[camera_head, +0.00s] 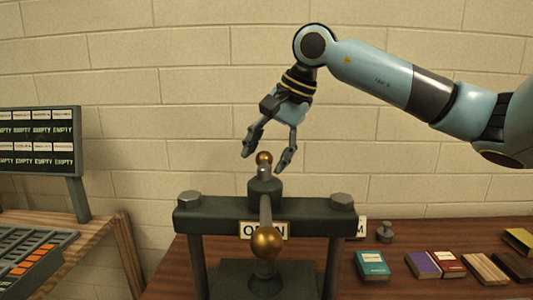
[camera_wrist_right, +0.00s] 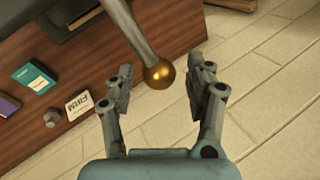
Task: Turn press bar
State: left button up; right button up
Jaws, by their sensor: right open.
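The press (camera_head: 188,217) stands on the table in the head view, a dark frame with two posts and a bolt at each end of its crosspiece. Its press bar (camera_head: 266,213) runs front to back through the central hub, with a brass ball (camera_head: 267,243) at the near end and a smaller-looking one (camera_head: 264,158) at the far end. My right gripper (camera_head: 266,160) is open over the far end. In the right wrist view the bar (camera_wrist_right: 128,28) ends in a brass ball (camera_wrist_right: 159,74) between and beyond the open fingers (camera_wrist_right: 163,85). My left gripper is not in view.
A sign partly hidden by the bar hangs on the press. Teal (camera_head: 372,265), purple (camera_head: 422,264) and red (camera_head: 447,263) books and wooden blocks (camera_head: 486,268) lie on the table at right. A rack of trays (camera_head: 30,255) and a board reading EMPTY (camera_head: 40,140) stand at left.

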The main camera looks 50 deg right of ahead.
notch_tip(320, 180, up, 10)
dwell(0.4)
dwell(1.0)
